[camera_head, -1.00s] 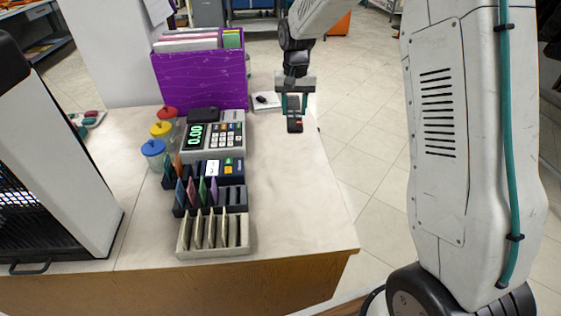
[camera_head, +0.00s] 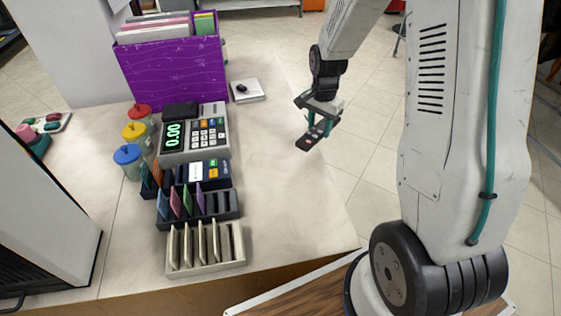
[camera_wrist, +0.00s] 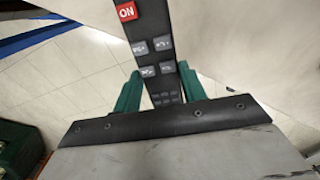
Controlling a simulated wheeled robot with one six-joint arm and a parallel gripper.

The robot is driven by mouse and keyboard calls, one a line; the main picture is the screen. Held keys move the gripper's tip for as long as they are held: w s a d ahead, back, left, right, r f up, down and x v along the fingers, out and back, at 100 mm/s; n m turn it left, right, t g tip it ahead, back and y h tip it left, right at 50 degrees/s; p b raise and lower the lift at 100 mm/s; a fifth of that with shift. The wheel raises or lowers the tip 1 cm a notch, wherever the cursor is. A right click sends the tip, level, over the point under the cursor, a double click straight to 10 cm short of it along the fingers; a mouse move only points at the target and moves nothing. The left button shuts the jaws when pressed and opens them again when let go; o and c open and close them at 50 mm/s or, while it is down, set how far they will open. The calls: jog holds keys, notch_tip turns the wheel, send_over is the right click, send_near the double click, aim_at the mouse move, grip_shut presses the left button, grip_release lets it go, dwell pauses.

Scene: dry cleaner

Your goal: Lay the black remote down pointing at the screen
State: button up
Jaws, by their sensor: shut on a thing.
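My gripper (camera_head: 322,121) is shut on the black remote (camera_head: 309,142), in the air by the counter's right edge. In the head view, the remote slants down to the left from the fingers. In the wrist view, the remote (camera_wrist: 150,42) runs between the green fingers (camera_wrist: 160,90), with a red ON button at its far end and grey buttons nearer. The only plainly lit display is the green 0.00 display (camera_head: 174,135) on the grey register (camera_head: 207,134). I cannot tell whether this is the task's screen.
A purple file box (camera_head: 178,75) and a white pad (camera_head: 247,91) with a small black item stand at the counter's back. Colored-lid jars (camera_head: 136,131) and card racks (camera_head: 198,209) fill its middle. The counter's right strip (camera_head: 285,190) is clear.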

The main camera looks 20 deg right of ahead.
send_over(281, 166)
jog(key=shift+f, duration=2.4)
jog(key=shift+f, duration=0.15)
jog(key=o, duration=1.1)
jog(key=shift+c, duration=0.2)
notch_tip(281, 166, up, 12)
jog(key=r, duration=0.1)
jog(key=s+d+r+n, duration=0.1)
jog(key=s+r+n, duration=0.3)
jog(key=s, duration=0.4)
jog(key=s+d+r+n, duration=0.1)
jog(key=s+r+n, duration=0.3)
jog(key=s+r, duration=0.2)
jog(key=s+d+r+n+t, duration=0.1)
jog(key=s+r+n, duration=0.3)
jog(key=s, duration=0.7)
jog(key=shift+r+n, duration=0.4)
jog(key=shift+r, duration=0.25)
